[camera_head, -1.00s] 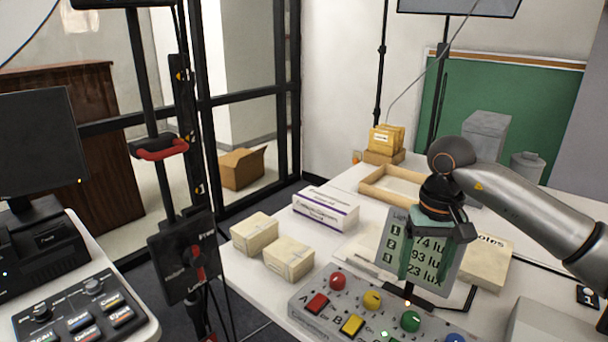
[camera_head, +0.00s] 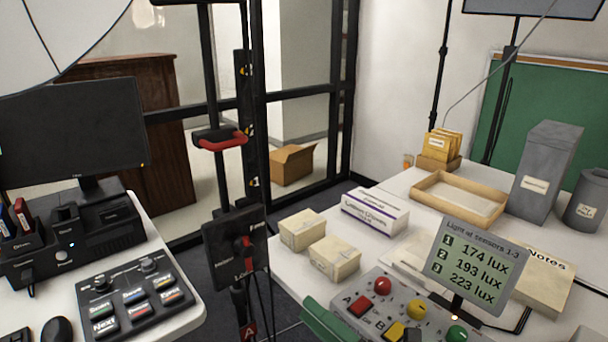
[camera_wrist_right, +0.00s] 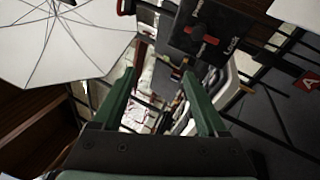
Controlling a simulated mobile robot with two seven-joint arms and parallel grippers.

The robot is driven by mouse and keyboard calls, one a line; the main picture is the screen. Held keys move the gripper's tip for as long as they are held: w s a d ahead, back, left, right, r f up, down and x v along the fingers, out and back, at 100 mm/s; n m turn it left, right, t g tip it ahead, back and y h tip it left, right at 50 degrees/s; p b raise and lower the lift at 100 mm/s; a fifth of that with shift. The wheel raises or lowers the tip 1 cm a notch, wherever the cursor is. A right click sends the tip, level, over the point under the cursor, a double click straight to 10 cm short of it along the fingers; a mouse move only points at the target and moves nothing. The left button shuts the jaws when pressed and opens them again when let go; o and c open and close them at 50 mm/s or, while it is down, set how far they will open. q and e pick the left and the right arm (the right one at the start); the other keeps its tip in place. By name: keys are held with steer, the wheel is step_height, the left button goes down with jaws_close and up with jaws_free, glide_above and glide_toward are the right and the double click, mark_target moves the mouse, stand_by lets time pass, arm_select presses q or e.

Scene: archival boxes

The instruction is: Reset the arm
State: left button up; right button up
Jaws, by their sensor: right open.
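My right gripper (camera_wrist_right: 160,76) is open, with its two green fingers apart and nothing between them in the right wrist view. In the head view only a green finger part of it (camera_head: 332,322) shows at the bottom edge, in front of the button box (camera_head: 372,290). The rest of my right arm is out of the head view. My left gripper is in neither view.
Two cream boxes (camera_head: 302,229), a white-purple carton (camera_head: 375,211) and a light sensor display (camera_head: 474,262) stand on the right table. A wooden tray (camera_head: 430,184) lies behind. A black stand with a control panel (camera_head: 235,247) rises between the tables.

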steer(key=d+f+m+t+h, duration=0.3)
steer(key=d+f+m+h, duration=0.2)
steer(key=f+m+h, duration=0.6)
steer(key=s+d+f+m+g+h, duration=0.1)
steer(key=s+d+f+m+g, duration=0.25)
steer(key=s+f+m, duration=0.5)
steer(key=s+d+f+m+g+h, duration=0.2)
steer(key=s+d+f+m+g, duration=0.15)
steer(key=s+f+m, duration=0.45)
arm_select(q)
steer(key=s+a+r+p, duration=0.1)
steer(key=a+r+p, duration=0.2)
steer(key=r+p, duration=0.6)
steer(key=p, duration=0.4)
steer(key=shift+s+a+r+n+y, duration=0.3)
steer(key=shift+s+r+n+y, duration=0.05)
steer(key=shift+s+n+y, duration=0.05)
arm_select(e)
step_height(320, 180, up, 10)
steer(key=d+m, duration=0.1)
steer(key=d, duration=0.1)
steer(key=shift+d+m+h, duration=0.3)
steer(key=shift+d+m, duration=0.05)
steer(key=shift+d, duration=0.05)
steer(key=shift+s+f, duration=0.1)
steer(key=shift+f, duration=0.05)
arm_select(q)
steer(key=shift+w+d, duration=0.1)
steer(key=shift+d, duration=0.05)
